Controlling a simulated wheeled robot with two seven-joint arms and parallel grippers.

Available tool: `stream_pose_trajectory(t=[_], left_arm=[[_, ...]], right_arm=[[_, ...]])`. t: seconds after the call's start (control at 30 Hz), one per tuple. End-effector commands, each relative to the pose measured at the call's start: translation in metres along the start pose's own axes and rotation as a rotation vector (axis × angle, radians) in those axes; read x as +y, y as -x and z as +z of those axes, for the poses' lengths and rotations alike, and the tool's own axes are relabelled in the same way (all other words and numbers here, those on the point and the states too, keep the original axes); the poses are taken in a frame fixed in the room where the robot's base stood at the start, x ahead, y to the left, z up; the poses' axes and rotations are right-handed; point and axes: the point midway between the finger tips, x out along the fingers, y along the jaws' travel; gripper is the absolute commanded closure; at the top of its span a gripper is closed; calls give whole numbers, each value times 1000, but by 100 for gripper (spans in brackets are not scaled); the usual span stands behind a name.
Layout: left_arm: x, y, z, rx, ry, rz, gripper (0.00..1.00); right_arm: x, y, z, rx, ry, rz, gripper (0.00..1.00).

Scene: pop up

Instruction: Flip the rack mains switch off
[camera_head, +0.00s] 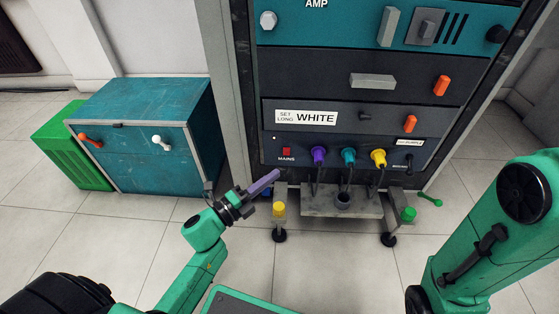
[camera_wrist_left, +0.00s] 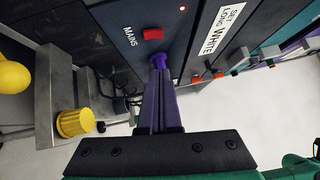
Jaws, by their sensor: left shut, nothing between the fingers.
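The mains switch (camera_head: 286,152) is a small red rocker above the MAINS label, on the lower left of the dark rack panel. It also shows in the left wrist view (camera_wrist_left: 153,34), just beyond the fingertips. My left gripper (camera_head: 275,174) has purple fingers, shut and empty, pointing up toward the rack just below and left of the switch. In the left wrist view the closed fingers (camera_wrist_left: 158,95) reach toward the panel, apart from the red switch. A purple plug (camera_head: 319,155) sits right of the switch. My right gripper is out of view.
Teal (camera_head: 348,156) and yellow (camera_head: 379,158) plugs with cables continue the row. A grey bracket (camera_head: 315,205) with a yellow knob (camera_head: 279,209) juts out below. A teal cabinet (camera_head: 140,120) stands left. Open floor lies between cabinet and rack.

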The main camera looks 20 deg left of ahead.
Motion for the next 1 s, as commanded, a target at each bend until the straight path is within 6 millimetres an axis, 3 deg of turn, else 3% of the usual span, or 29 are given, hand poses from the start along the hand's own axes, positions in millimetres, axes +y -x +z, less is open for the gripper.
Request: stream_pose_trajectory(t=[0.13,0.3,0.73,0.83,1.0], left_arm=[[0,-33,0,0,-1,-4,100],[1,-52,22,-1,-3,-1,100],[0,-58,29,-1,1,1,100],[-6,-60,30,0,12,12,100],[-18,-66,36,1,78,80,100]], right_arm=[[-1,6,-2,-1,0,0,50],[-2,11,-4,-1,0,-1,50],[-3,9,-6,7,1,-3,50],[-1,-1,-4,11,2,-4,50],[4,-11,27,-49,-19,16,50]])
